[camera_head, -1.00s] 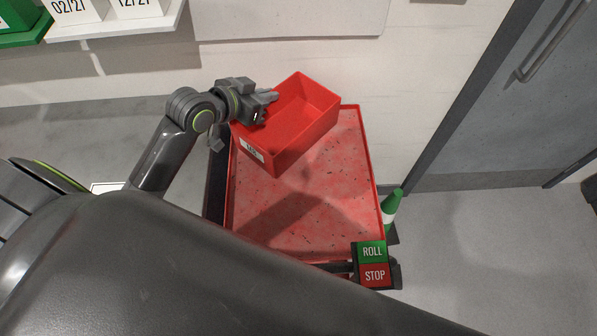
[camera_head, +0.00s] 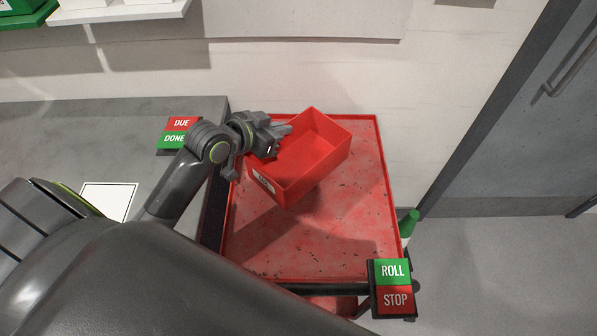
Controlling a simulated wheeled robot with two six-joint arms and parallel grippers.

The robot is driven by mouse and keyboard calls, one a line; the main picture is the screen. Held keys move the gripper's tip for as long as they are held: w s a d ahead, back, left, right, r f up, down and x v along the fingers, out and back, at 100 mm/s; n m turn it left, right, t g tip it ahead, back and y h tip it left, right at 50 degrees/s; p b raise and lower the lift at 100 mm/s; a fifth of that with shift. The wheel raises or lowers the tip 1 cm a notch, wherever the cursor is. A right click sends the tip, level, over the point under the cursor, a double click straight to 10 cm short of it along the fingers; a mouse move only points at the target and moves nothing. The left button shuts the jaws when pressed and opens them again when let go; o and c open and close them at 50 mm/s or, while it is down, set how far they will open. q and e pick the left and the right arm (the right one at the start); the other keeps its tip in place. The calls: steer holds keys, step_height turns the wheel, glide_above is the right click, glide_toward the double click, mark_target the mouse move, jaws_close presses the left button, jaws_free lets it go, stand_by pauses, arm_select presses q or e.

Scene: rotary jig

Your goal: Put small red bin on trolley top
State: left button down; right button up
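The small red bin (camera_head: 312,160) is an open box with a white label on its near left side. My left gripper (camera_head: 280,138) is shut on the bin's left wall. The bin is held tilted over the trolley top (camera_head: 340,235), a red, speckled tray surface with a raised rim. A shadow lies on the tray below the bin, and the bin looks raised above it. My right gripper is not in view.
A green and red ROLL/STOP sign (camera_head: 393,287) is at the trolley's near right corner. A DUE/DONE sign (camera_head: 178,133) stands on the grey counter (camera_head: 100,130) at left. A green cone (camera_head: 409,222) is right of the trolley. The near part of the tray is clear.

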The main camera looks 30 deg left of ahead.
mark_target(280, 151)
arm_select(q)
step_height(280, 151, down, 8)
steer(key=shift+f, duration=0.1)
stand_by(0.4)
steer(key=c, duration=1.6)
jaws_free()
steer(key=shift+f, duration=0.1)
steer(key=shift+c, duration=0.2)
steer(key=shift+r, duration=0.25)
steer(key=shift+s+a+r, duration=0.1)
steer(key=shift+s+a, duration=0.05)
steer(key=shift+s, duration=0.2)
steer(key=v, duration=1.1)
steer(key=shift+s, duration=0.1)
